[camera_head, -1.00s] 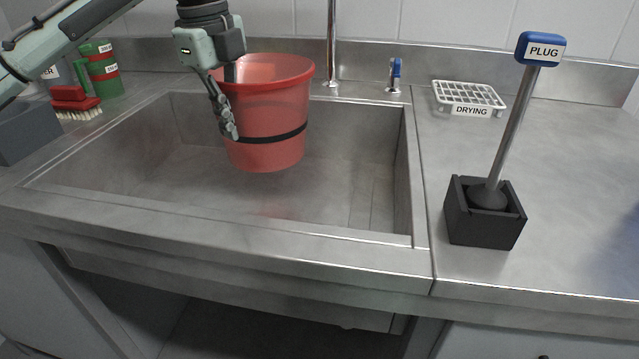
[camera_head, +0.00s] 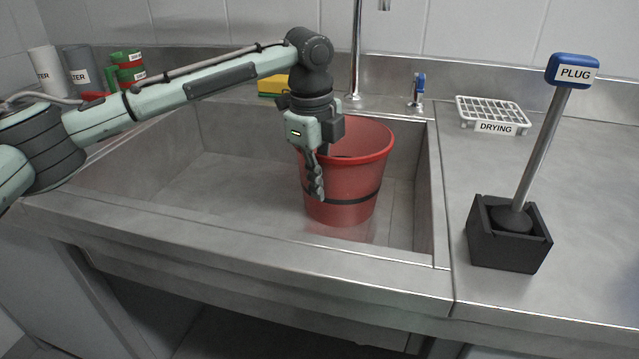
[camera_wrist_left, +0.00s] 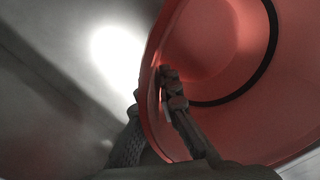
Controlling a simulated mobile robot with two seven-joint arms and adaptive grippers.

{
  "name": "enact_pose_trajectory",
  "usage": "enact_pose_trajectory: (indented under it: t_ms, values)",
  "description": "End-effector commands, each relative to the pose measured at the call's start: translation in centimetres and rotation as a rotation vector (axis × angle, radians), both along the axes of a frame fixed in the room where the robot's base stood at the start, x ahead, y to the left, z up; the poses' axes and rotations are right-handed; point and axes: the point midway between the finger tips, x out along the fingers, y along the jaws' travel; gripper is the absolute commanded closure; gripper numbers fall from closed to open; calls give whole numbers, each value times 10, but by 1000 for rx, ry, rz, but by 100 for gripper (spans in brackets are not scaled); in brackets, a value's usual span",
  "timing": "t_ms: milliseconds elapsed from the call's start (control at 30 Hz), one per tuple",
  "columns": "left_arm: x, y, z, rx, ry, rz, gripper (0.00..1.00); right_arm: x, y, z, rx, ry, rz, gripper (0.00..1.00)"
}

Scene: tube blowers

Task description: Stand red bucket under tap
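The red bucket (camera_head: 360,172), with a black band, is upright inside the sink (camera_head: 225,180), towards its right side. Its base is close to the sink floor; I cannot tell if it touches. My left gripper (camera_head: 316,178) is at the bucket's left wall. In the left wrist view, the fingers (camera_wrist_left: 155,120) straddle the wall of the bucket (camera_wrist_left: 225,50), one on each side, shut on it. The tap's chrome pipe (camera_head: 356,50) rises behind the bucket; its top is out of frame. A blue-handled valve (camera_head: 418,90) stands right of it. My right gripper is out of view.
A yellow sponge (camera_head: 271,86) lies behind the sink. A drying rack (camera_head: 492,112) and a black holder (camera_head: 506,250) with the plug rod (camera_head: 540,140) stand on the right counter. Labelled containers (camera_head: 77,68) stand at the back left. The sink's left half is clear.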

Motion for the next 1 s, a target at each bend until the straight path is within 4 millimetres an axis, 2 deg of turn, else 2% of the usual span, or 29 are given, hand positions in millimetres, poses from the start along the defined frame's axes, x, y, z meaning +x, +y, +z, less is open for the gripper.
enact_pose_trajectory:
  t_ms: [233, 467, 800, 1000]
  values:
    - [0, 0, 1, 0, -2, 0, 100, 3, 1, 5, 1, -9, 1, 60]
    - [0, 0, 0, 1, -1, 0, 74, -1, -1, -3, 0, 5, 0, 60]
    - [0, 0, 1, 0, -1, 0, 74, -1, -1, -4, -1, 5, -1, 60]
    - [-2, 2, 35, 0, -4, 0, 74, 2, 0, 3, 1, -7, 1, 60]
